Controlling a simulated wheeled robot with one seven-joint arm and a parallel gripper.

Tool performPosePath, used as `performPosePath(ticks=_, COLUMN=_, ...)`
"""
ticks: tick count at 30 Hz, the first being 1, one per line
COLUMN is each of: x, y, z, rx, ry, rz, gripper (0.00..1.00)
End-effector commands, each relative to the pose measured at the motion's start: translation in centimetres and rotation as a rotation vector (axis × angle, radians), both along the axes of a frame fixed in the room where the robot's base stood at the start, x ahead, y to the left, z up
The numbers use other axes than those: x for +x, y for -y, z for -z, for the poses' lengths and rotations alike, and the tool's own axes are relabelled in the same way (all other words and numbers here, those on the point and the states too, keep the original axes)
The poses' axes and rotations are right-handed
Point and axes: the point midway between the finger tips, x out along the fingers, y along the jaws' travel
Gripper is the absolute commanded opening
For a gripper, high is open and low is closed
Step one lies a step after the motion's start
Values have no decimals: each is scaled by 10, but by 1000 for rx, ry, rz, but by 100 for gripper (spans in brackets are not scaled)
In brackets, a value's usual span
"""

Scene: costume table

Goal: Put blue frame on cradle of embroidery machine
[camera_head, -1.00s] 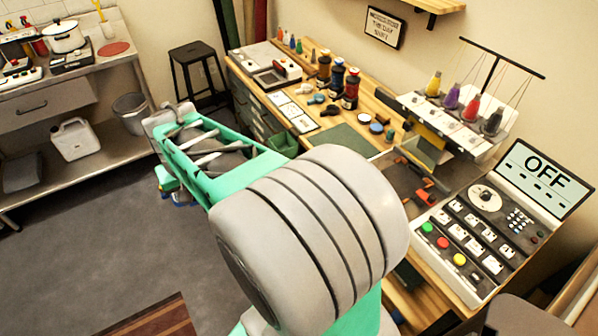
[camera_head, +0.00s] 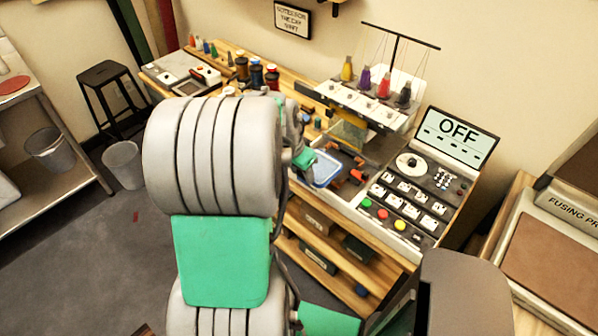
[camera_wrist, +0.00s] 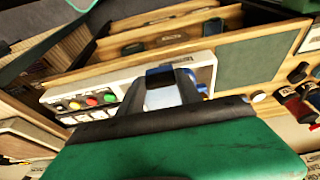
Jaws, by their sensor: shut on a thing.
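The blue frame (camera_head: 332,172) is a pale panel with a blue rim, in front of the embroidery machine in the head view. My gripper (camera_wrist: 161,92) is shut on it. In the wrist view its blue edge (camera_wrist: 160,70) shows at the fingertips, and the rest is partly hidden by the fingers. The embroidery machine (camera_head: 362,106) has several coloured thread cones on top and a control panel (camera_head: 412,195) at right, whose screen reads OFF. Orange-red parts (camera_head: 357,176) lie on the dark bed under its head, just right of the frame. I cannot make out the cradle clearly.
Thread spools (camera_head: 257,74) stand on the wooden table left of the machine. Open shelves with dark boxes (camera_head: 318,258) lie below the table front. A fusing press (camera_head: 556,215) stands at right. A grey bin (camera_head: 122,164) and a black stool (camera_head: 106,85) are at left.

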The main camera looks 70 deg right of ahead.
Motion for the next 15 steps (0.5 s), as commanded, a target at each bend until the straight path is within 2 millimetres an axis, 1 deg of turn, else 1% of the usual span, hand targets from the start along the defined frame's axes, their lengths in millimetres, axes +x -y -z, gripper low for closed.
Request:
performPosePath(ticks=9, x=-13, y=29, z=17, rx=1, ry=0, rz=0, gripper=6)
performPosePath(ticks=15, x=-18, y=44, z=24, rx=0, ry=0, rz=-3, gripper=6)
